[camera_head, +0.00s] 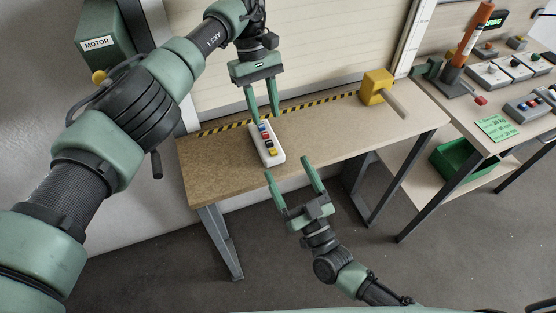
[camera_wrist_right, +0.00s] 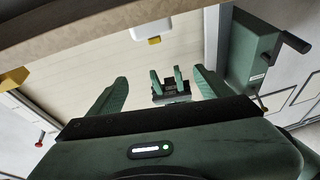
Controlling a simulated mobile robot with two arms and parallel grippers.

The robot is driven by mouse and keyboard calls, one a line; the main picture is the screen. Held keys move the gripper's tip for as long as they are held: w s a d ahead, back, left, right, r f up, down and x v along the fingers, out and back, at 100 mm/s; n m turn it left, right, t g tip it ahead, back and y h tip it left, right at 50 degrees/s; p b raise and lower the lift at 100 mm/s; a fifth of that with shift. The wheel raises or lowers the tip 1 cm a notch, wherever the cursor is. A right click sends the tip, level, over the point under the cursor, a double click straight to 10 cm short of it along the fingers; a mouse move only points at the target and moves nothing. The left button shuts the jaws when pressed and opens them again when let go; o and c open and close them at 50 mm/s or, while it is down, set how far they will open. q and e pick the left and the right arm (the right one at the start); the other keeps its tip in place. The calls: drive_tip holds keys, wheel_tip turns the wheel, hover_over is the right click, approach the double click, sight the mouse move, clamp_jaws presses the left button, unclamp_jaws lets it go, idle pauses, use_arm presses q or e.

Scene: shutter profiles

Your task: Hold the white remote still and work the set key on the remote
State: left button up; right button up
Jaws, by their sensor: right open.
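The white remote (camera_head: 278,159) lies on the brown workbench, with a row of coloured keys on top, including blue, red and yellow. No label is readable, so I cannot tell which is the set key. The remote also shows in the right wrist view (camera_wrist_right: 142,32), at the bench edge. My left gripper (camera_head: 263,115) points down above the remote's far end, fingers spread. In the right wrist view my left gripper (camera_wrist_right: 166,74) is empty and apart from the remote. My right gripper (camera_head: 288,166) is open and empty, in front of the bench edge, near the remote's near end.
The bench top (camera_head: 340,125) between is clear. A shutter (camera_head: 310,45) rises behind. A second table (camera_head: 470,112) at right carries control boxes and a green card.

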sight(271, 147)
drive_tip(key=w+a+r+m+h, duration=0.2)
drive_tip(key=w+a+r+h, duration=0.1)
drive_tip(key=w+r, duration=0.2)
drive_tip(key=f+g, duration=0.1)
drive_tip(key=f, duration=0.2)
drive_tip(key=f+n+g, duration=0.1)
drive_tip(key=f, duration=0.2)
drive_tip(key=shift+w+d+f+g, duration=0.15)
drive_tip(key=shift+w+g, duration=0.05)
drive_tip(key=shift+g, duration=0.2)
drive_tip(key=shift+w+f+n, duration=0.15)
drive_tip(key=shift+f+n, duration=0.05)
drive_tip(key=shift+n, duration=0.1)
drive_tip(key=x, duration=0.7)
drive_tip(key=shift+w+f, duration=0.15)
drive_tip(key=shift+f, duration=0.05)
use_arm(q)
drive_tip(key=shift+c, duration=0.3)
use_arm(e)
drive_tip(key=c, duration=1.6)
use_arm(q)
clamp_jaws()
use_arm(e)
drive_tip(key=shift+c, duration=0.2)
